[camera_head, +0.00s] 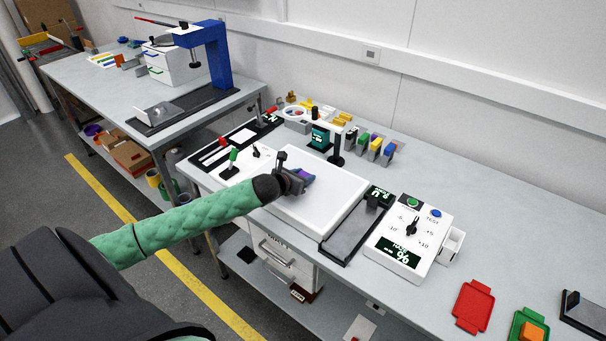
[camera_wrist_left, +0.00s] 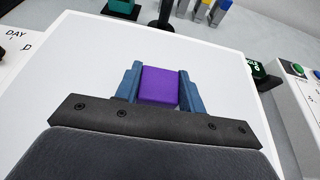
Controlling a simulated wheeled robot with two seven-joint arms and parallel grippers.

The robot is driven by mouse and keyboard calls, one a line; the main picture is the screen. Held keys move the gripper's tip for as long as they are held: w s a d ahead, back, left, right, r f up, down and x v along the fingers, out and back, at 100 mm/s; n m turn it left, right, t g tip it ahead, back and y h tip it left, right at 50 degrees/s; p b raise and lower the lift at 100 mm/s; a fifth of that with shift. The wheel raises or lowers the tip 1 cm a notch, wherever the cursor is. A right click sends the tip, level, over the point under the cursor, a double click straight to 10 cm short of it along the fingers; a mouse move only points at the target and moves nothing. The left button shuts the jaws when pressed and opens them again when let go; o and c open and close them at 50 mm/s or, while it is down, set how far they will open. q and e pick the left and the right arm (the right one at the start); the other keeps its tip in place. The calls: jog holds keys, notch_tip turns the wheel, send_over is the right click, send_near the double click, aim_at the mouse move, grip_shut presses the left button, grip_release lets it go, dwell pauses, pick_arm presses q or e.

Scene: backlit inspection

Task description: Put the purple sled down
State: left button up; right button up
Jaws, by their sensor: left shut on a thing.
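The purple sled (camera_head: 306,177) is between the fingers of my left gripper (camera_head: 299,180), over the white panel (camera_head: 328,209) on the bench. In the left wrist view the purple sled (camera_wrist_left: 159,86) shows as a purple block with the blue fingers of my left gripper (camera_wrist_left: 159,84) closed on its two sides. The white panel (camera_wrist_left: 85,70) fills the background behind it. I cannot tell whether the sled touches the panel. My right gripper is not in view.
A control box with a dial (camera_head: 410,240) and a grey track (camera_head: 345,235) stand right of the panel. Several coloured blocks (camera_head: 375,145) stand behind it. A red tray (camera_head: 473,306) and a green tray (camera_head: 530,325) lie at the lower right. The bench behind the control box is clear.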

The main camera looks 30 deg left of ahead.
pick_arm(q)
jog(key=shift+f, duration=0.15)
jog(key=o, duration=0.7)
jog(key=shift+o, duration=1.3)
